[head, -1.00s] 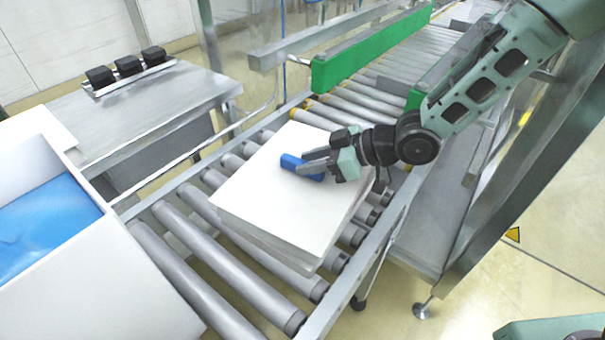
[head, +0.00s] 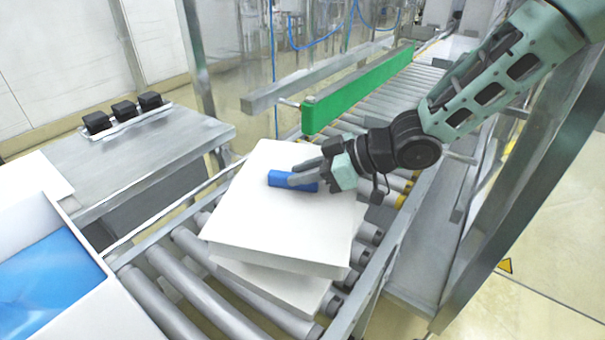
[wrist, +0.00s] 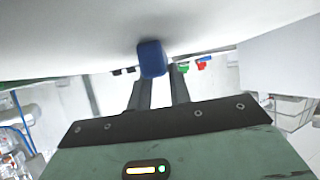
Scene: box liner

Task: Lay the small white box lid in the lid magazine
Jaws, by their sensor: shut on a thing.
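A white box lid (head: 265,222) hangs in the head view above the roller conveyor, roughly level. My gripper (head: 302,178) is shut on the blue block (head: 280,179) on top of this lid. In the wrist view the lid's white face (wrist: 70,35) fills the upper part, and the blue block (wrist: 152,60) sits at my fingertips. Below the raised lid, another white lid or stack (head: 268,284) rests on the rollers, mostly hidden by it. I cannot make out which thing is the lid magazine.
A white box with a blue liner (head: 45,285) stands at the lower left. A steel table (head: 140,155) with several black blocks (head: 123,110) is behind it. A green guide rail (head: 360,88) lines the conveyor (head: 180,295). A steel frame stands at the right.

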